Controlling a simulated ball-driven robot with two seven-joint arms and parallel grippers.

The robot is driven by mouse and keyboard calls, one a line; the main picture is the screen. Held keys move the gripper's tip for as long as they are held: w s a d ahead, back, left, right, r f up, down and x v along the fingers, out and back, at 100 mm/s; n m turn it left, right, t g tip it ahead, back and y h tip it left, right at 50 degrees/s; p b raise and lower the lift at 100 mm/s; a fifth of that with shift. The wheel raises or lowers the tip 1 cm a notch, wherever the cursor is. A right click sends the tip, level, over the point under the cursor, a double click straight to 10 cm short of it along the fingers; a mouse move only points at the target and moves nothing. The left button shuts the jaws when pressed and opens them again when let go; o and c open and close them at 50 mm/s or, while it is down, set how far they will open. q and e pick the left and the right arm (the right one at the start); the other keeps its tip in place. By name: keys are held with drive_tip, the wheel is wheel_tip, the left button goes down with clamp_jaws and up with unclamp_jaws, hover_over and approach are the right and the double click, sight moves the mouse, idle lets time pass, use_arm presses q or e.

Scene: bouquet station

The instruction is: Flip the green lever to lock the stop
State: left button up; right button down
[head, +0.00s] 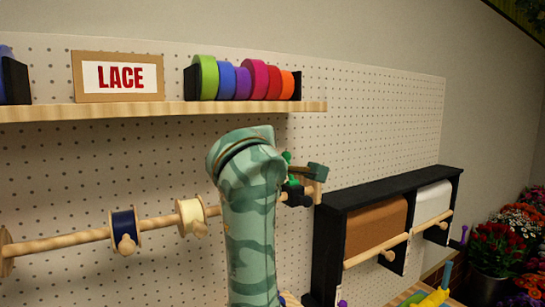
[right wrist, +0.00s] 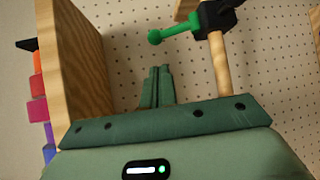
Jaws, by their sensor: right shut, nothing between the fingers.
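The green lever shows in the right wrist view (right wrist: 176,31) as a short arm with a round knob, reaching left from the black stop (right wrist: 216,17) on the wooden rod (right wrist: 220,68). In the head view, small parts of the green lever (head: 287,157) show beside my arm, with the black stop (head: 299,199) below. My right gripper (right wrist: 158,70) is shut and empty, its fingertips below the knob in the picture and apart from it. In the head view the right gripper (head: 300,168) is close to the lever, partly hidden by my arm. My left gripper is out of view.
A wooden shelf (head: 140,110) with ribbon rolls and a LACE sign runs above; its board (right wrist: 75,60) is close left of my gripper. A navy spool (head: 124,231) and cream spool (head: 191,216) hang on the rod. A black paper-roll rack (head: 332,235) stands right.

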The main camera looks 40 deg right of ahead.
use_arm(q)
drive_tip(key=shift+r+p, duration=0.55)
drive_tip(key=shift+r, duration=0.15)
use_arm(e)
drive_tip(key=x, duration=0.6)
drive_tip(key=shift+w+d, duration=0.2)
drive_tip(key=shift+d, duration=0.15)
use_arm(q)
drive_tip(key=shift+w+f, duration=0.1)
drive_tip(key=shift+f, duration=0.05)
